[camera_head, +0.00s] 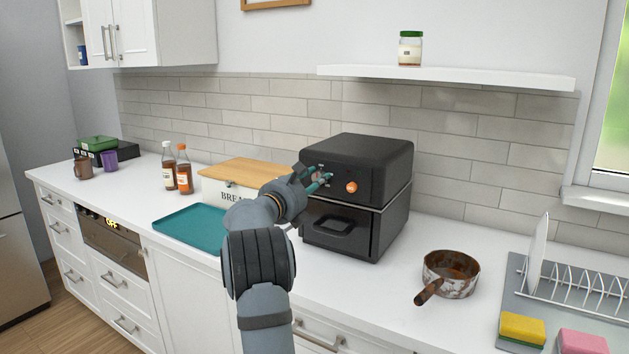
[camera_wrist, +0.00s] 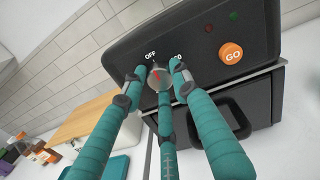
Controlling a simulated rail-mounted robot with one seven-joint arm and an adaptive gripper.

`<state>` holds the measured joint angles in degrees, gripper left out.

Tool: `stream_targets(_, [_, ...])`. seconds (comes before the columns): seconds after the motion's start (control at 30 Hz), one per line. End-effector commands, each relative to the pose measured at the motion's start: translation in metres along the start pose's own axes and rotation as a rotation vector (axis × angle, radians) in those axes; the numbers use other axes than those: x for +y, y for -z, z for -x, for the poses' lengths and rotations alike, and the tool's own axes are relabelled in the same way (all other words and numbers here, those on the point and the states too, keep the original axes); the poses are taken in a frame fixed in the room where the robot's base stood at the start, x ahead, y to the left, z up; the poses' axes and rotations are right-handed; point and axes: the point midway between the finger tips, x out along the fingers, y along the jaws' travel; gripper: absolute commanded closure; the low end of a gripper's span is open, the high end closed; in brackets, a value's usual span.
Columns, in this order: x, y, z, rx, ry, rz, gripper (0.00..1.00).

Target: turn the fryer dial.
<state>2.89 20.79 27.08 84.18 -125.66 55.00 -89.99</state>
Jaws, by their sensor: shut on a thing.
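The black fryer (camera_head: 372,152) stands on the white counter, its front panel facing me, and its body also fills the wrist view (camera_wrist: 205,30). On the panel is a grey dial (camera_wrist: 158,79) with a red mark, below a white "OFF" label and a second label partly hidden by a finger. My gripper (camera_head: 322,178) has its teal fingers at the left part of the panel. In the wrist view my gripper (camera_wrist: 158,76) is shut on the dial, with fingertips on both sides of it. An orange GO button (camera_wrist: 232,54) sits to the right of the dial, untouched.
A teal tray (camera_head: 190,229) and a bread box (camera_head: 238,171) are left of the fryer. Two bottles (camera_head: 176,170) stand behind the tray. A rusty pan (camera_head: 450,272) and a dish rack (camera_head: 575,285) are to the right.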

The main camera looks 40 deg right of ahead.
Motion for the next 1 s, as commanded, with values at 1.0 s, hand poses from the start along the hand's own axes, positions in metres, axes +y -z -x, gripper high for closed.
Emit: stream_targets(1.0, [0.0001, 0.0014, 0.0004, -0.025, 0.003, -0.310, 0.98])
